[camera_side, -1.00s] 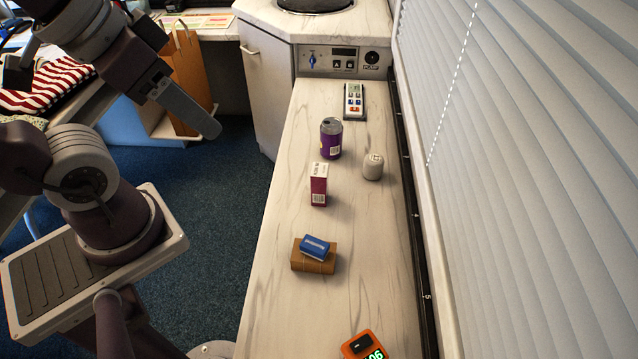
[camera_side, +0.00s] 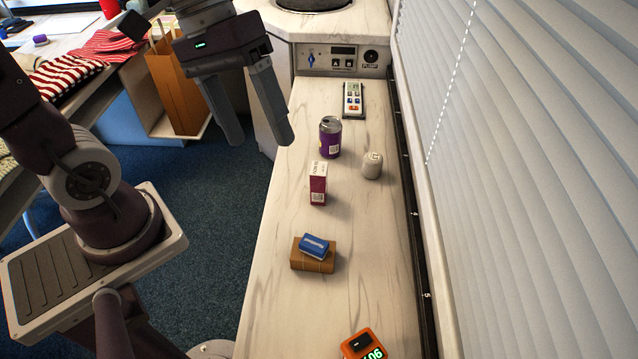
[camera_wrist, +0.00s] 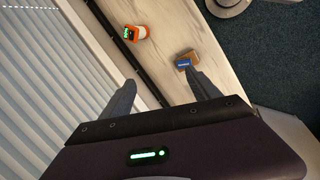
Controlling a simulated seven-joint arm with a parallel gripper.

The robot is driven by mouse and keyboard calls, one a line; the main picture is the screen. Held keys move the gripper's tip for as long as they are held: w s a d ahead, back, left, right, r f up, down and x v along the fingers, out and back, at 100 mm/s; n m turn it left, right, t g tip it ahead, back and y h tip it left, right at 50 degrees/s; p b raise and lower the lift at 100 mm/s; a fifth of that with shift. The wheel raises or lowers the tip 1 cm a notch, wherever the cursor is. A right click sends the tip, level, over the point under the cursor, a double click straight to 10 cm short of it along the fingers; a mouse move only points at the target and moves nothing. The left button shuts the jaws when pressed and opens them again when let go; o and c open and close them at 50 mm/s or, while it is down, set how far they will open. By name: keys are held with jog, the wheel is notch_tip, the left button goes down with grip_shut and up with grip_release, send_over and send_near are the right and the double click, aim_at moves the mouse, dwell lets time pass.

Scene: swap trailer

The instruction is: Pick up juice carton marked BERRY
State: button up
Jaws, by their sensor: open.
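A small juice carton (camera_side: 318,184), dark berry red with a white top, stands upright on the counter in the side view. Its lettering is too small to read. My gripper (camera_side: 262,142) is open and empty, up and to the left of the carton in the side view, with its two fingers pointing down. The wrist view shows the spread fingers (camera_wrist: 162,92) too, with nothing between them that I hold. The carton cannot be made out in the wrist view.
A purple can (camera_side: 330,138) and a small grey cylinder (camera_side: 372,166) stand behind the carton. A blue packet (camera_side: 314,245) lies on a brown box (camera_side: 312,263) in front. An orange device (camera_side: 362,346) is at the near end. Blinds (camera_side: 530,150) line the right side.

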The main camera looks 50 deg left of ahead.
jog(key=w+f+n+g+h, duration=0.1)
jog(key=w+f+n+h, duration=0.35)
jog(key=w, duration=0.35)
jog(key=n+t+h, duration=0.3)
jog(key=n+t, duration=0.4)
jog(key=n, duration=0.7)
send_over(316, 170)
notch_tip(316, 170, down, 20)
jog(key=shift+r, duration=0.2)
jog(key=a+f+n, duration=0.1)
jog(key=f, duration=0.1)
jog(key=a+f+n+t+y, duration=0.1)
jog(key=f, duration=0.2)
jog(key=a+f+n+t, duration=0.1)
jog(key=f, duration=0.1)
jog(key=shift+s+f+n+y, duration=0.2)
jog(key=shift+s+n+y, duration=0.15)
jog(key=shift+s, duration=0.05)
jog(key=x, duration=0.6)
jog(key=shift+s+d+f, duration=0.2)
jog(key=shift+f, duration=0.1)
jog(key=shift+w+d+f, duration=0.1)
jog(key=shift+w+d, duration=0.1)
grip_shut()
